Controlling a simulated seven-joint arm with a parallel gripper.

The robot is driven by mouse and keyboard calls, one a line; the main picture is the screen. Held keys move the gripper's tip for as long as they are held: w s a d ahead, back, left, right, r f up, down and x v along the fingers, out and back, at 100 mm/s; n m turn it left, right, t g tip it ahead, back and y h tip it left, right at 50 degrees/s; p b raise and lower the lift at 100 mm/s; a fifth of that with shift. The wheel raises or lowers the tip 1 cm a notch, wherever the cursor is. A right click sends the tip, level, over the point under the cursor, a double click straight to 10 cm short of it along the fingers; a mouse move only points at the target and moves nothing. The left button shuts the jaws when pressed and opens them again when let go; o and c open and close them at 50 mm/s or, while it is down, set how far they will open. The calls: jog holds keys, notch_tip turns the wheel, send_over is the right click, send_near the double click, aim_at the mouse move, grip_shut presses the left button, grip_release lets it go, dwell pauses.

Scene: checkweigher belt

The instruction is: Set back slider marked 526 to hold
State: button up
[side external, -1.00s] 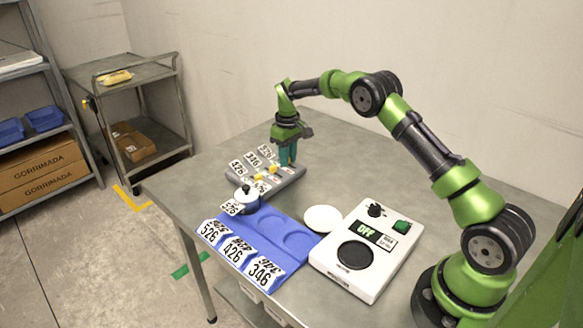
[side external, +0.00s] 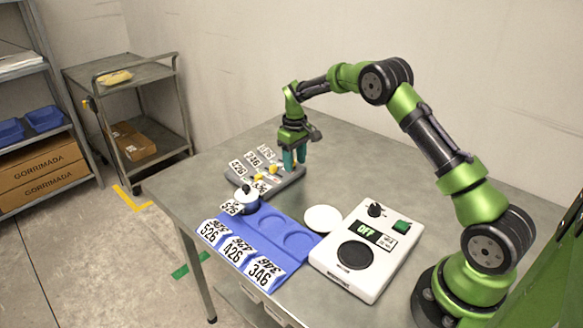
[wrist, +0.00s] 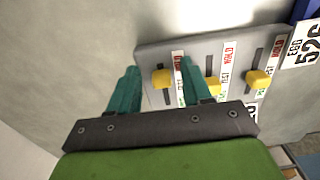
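The grey slider panel (side external: 291,181) lies on the table with plates 426 (side external: 238,167), 346 (side external: 253,160) and 526 (side external: 266,152) along its back. The 526 plate is at the end nearest my gripper (side external: 295,160). In the wrist view, three yellow knobs sit in dark slots, with red HOLD marks toward the top. The leftmost knob (wrist: 162,78), apparently the 526 slider, sits around mid-slot. My gripper (wrist: 158,78) is open, its teal fingers on either side of that knob in the picture; contact is unclear.
A small pot (side external: 246,204) with a 526 tag (side external: 231,207) stands close to the panel. A blue tray (side external: 262,236) with numbered plates, a white disc (side external: 323,219) and a white scale (side external: 350,285) reading OFF lie nearer the camera. The table behind the panel is clear.

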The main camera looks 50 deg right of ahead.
aim_at(296, 169)
notch_tip(296, 169, up, 17)
dwell(0.6)
jog(key=s+a+r+m+t, duration=0.1)
jog(key=s+a, duration=0.4)
jog(key=s, duration=0.5)
jog(key=s+a+r+m+t+y, duration=0.1)
jog(key=s+a+r+t, duration=0.1)
jog(key=s+a, duration=0.4)
jog(key=s+a+r+m+t+y, duration=0.1)
jog(key=s+a+t, duration=0.3)
jog(key=s, duration=0.9)
jog(key=shift+s+a+r+m, duration=0.35)
jog(key=shift+a+r+m, duration=0.15)
jog(key=shift+a, duration=0.4)
